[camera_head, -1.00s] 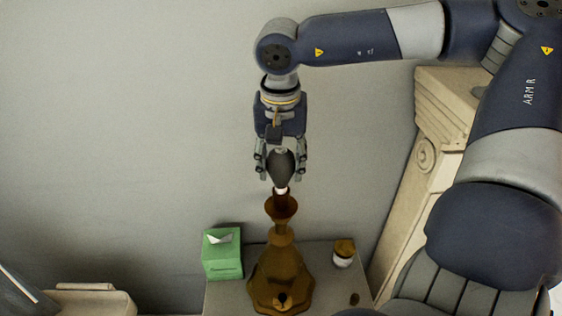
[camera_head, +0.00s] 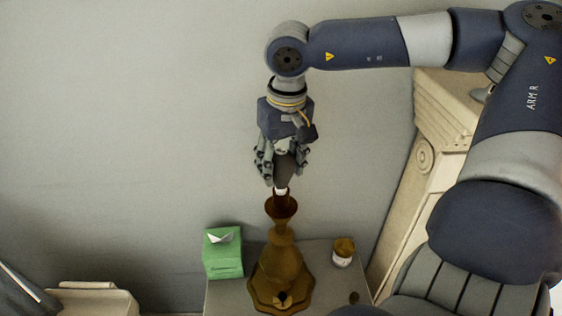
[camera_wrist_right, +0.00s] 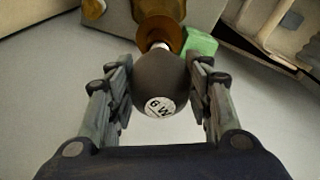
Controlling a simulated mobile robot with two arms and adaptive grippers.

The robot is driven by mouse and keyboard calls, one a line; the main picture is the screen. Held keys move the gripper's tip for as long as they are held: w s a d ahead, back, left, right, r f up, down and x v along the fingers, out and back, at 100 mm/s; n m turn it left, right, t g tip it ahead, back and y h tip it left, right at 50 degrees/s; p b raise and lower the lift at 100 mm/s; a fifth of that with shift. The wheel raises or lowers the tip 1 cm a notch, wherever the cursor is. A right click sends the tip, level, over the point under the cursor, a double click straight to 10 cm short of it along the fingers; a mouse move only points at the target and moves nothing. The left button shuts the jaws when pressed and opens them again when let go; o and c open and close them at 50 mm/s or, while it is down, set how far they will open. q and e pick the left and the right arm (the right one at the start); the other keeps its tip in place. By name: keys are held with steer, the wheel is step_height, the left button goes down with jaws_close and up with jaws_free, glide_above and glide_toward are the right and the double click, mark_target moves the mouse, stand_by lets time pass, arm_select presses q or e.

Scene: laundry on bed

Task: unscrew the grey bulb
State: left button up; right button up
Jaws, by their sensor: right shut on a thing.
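The grey bulb (camera_head: 283,168) is between the fingers of my right gripper (camera_head: 281,170), above the brown lamp (camera_head: 282,262). The gripper is shut on the bulb from above. In the right wrist view the dark grey bulb (camera_wrist_right: 162,84) has a white label on its round end, and a finger of my right gripper (camera_wrist_right: 160,88) presses each side. Its pale base is at the lamp's socket (camera_wrist_right: 160,33); I cannot tell how deep it sits. My left gripper is not in view.
The lamp stands on a small grey table (camera_head: 225,295). A green tissue box (camera_head: 222,254) stands left of it and a small jar with a brown lid (camera_head: 343,252) right of it. A cream carved piece of furniture (camera_head: 425,150) stands at the right. The wall behind is bare.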

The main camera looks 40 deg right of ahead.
steer(key=shift+n, duration=1.1)
steer(key=shift+n+p, duration=0.3)
steer(key=shift+n, duration=0.3)
steer(key=n, duration=0.3)
steer(key=shift+n+y+p, duration=0.3)
steer(key=shift+y+p, duration=0.05)
steer(key=shift+y, duration=0.05)
steer(key=o, duration=0.9)
